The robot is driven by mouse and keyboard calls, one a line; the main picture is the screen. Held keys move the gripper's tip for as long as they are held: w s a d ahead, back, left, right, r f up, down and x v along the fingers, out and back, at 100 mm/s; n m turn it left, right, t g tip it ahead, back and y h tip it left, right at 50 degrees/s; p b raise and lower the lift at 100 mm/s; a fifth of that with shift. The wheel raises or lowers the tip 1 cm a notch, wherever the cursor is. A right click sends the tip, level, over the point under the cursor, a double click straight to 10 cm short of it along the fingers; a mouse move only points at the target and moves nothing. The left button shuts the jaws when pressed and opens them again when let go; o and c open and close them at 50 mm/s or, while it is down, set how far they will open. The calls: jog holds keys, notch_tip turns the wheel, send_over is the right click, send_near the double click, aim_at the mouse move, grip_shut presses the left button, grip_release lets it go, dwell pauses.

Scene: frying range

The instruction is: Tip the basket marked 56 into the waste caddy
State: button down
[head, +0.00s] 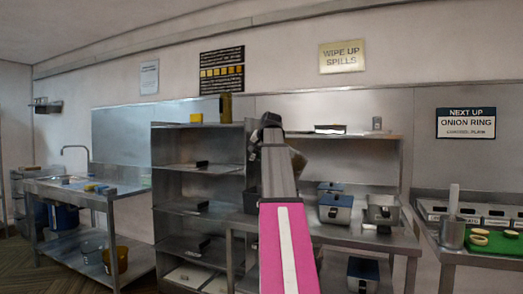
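My arm reaches up the middle of the head view, and its dark far end (270,121) is in front of the back wall. I cannot make out the gripper's fingers or anything held in them. No number 56 can be read on anything. A dark container (250,201) is partly hidden behind my arm, and I cannot tell if it is a basket.
Two boxy appliances, one blue-fronted (335,208) and one grey (382,211), stand on the steel table right of my arm. An open shelf rack (153,215) is left of it. A counter with a green board (496,243) is far right. Floor shows at lower left.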

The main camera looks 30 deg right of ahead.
jog(key=w+a+f+n+g+h, duration=0.1)
jog(key=a+f+h, duration=0.1)
jog(key=f, duration=0.3)
jog(key=w+a+f+g+h, duration=0.2)
jog(key=a+f, duration=0.1)
jog(key=f, duration=0.2)
jog(key=shift+w+a+n+h, duration=0.25)
jog(key=shift+a+n+h, duration=0.05)
jog(key=shift+n+h, duration=0.1)
dwell(0.5)
